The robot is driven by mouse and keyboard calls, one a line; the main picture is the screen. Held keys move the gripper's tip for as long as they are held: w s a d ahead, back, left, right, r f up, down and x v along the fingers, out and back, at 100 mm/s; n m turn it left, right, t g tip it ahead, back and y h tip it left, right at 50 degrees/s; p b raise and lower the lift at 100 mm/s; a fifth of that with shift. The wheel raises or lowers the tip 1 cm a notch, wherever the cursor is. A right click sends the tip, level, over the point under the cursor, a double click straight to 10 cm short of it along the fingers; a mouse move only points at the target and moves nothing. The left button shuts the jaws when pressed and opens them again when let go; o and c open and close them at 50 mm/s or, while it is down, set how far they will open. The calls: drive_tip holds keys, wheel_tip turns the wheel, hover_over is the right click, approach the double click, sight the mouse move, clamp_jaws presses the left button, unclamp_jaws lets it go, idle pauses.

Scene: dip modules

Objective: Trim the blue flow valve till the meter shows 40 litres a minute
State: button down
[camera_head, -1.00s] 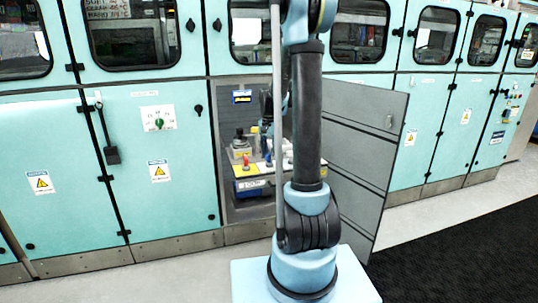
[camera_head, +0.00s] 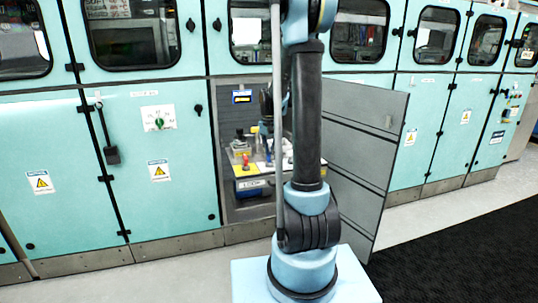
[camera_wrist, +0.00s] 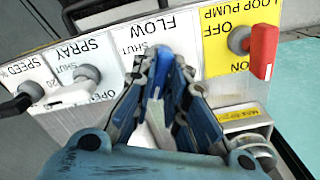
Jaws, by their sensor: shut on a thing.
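In the wrist view a white label reading FLOW (camera_wrist: 150,29) marks a valve with a blue lever (camera_wrist: 153,80). My gripper (camera_wrist: 163,68) is shut around this lever, with a dark finger on each side. The fingers hide much of the valve and part of its scale; the word SHUT shows on the label's left. In the head view the valve panel (camera_head: 250,185) sits low inside an open bay, partly behind my arm. I cannot make out a flow meter reading in either view.
In the wrist view a red LOOP PUMP switch (camera_wrist: 263,52) stands right of the flow valve. The SPRAY valve's white lever (camera_wrist: 85,92) and a black SPEED knob (camera_wrist: 15,106) are at left. In the head view a grey open door (camera_head: 365,150) bounds the bay's right side.

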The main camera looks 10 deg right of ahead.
sight(269, 153)
drive_tip(key=shift+n, duration=0.6)
drive_tip(key=c, duration=1.6)
unclamp_jaws()
drive_tip(key=shift+r, duration=0.1)
wheel_tip(269, 153, up, 12)
drive_tip(key=shift+w, duration=0.1)
